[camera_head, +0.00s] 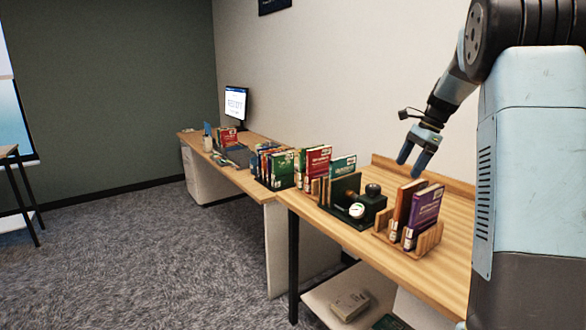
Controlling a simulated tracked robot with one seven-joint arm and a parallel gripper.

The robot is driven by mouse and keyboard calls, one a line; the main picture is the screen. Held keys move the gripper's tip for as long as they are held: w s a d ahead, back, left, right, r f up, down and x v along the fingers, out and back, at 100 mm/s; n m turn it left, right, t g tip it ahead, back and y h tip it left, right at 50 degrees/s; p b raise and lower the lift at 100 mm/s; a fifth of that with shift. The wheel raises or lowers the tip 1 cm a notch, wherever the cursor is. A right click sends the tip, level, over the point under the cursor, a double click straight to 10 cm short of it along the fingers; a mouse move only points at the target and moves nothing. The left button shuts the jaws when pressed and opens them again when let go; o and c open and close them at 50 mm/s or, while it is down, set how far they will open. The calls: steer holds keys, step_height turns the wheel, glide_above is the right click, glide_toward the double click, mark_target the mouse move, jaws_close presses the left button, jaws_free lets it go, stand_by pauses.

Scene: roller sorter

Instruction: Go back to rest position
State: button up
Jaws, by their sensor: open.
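My gripper (413,165) is at the end of my arm on the right of the head view. Its fingers point down, apart and empty. It hangs above the near wooden table (455,262), over and a little behind a wooden rack (429,240). A purple book (426,214) and a brown book (405,207) stand upright in that rack. Clear air shows between the fingertips and the books, though the exact height is hard to tell.
A dark green stand (347,212) with round black parts sits left of the rack. Red books (317,164) and green books (282,170) stand further back. A monitor (236,103) is on the far desk (232,172). The carpet (150,260) at left is clear.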

steer(key=s+a+r+n+t+h, duration=0.1)
steer(key=s+a+r+n, duration=0.2)
steer(key=s, duration=0.6)
steer(key=s+a+r+n+t+h, duration=0.1)
steer(key=s+a+n, duration=0.25)
steer(key=s, duration=0.45)
steer(key=s+a+r+n+t+h, duration=0.1)
steer(key=s+a+r+n, duration=0.15)
steer(key=s+n, duration=0.45)
steer(key=s+a+f+n+t, duration=0.1)
steer(key=s+f, duration=0.1)
steer(key=s, duration=0.4)
steer(key=s+f+n+t+h, duration=0.1)
steer(key=s+f+n, duration=0.1)
steer(key=s, duration=0.4)
steer(key=shift+s+a+f, duration=0.3)
steer(key=shift+s+a, duration=0.05)
steer(key=shift+s, duration=0.05)
